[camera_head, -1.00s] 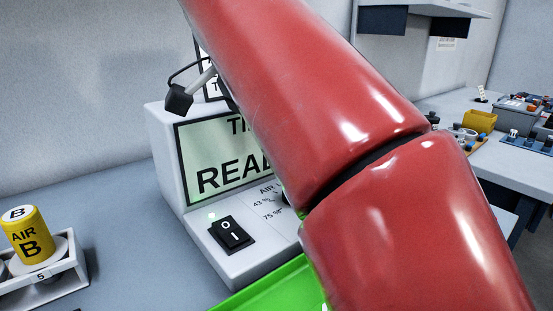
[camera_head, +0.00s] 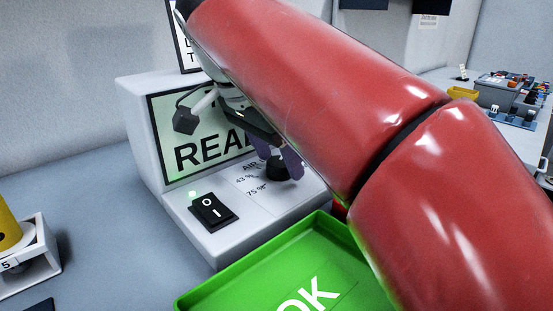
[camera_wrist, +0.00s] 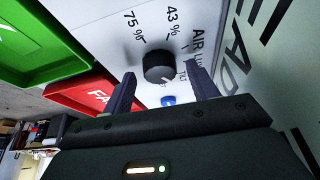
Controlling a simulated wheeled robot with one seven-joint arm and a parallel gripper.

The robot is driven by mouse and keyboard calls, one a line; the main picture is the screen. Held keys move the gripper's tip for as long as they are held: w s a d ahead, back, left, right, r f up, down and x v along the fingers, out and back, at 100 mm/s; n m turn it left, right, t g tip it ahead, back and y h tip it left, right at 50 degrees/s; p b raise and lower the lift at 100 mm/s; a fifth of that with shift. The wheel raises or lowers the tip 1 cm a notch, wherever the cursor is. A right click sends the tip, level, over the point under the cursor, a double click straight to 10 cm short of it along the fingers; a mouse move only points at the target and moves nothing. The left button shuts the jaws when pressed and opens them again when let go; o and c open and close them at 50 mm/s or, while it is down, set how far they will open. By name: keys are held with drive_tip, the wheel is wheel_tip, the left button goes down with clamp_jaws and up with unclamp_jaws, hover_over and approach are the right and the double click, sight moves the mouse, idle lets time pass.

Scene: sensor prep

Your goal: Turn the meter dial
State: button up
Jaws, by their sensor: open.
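The meter dial is a round black knob (camera_head: 278,168) on the sloped front of a white meter. It also shows in the wrist view (camera_wrist: 158,66), with printed marks "43 %" and "75 %" beside it. The meter's pale green screen (camera_head: 190,145) reads "REA…", the rest hidden by my arm. My gripper (camera_head: 277,160) is open at the dial, pointing down toward it. In the wrist view its two dark fingers (camera_wrist: 160,77) stand on either side of the knob, with gaps visible. I cannot tell whether either finger touches it.
A black rocker switch (camera_head: 213,212) with a lit green lamp sits left of the dial. A green tray (camera_head: 240,285) marked "OK" lies in front. A red tray (camera_wrist: 75,97) and a blue button (camera_wrist: 168,100) show in the wrist view. A yellow can (camera_head: 8,230) stands at left.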

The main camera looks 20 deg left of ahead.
drive_tip(key=shift+f, duration=0.15)
drive_tip(key=shift+c, duration=0.2)
drive_tip(key=c, duration=1)
drive_tip(key=shift+o, duration=0.2)
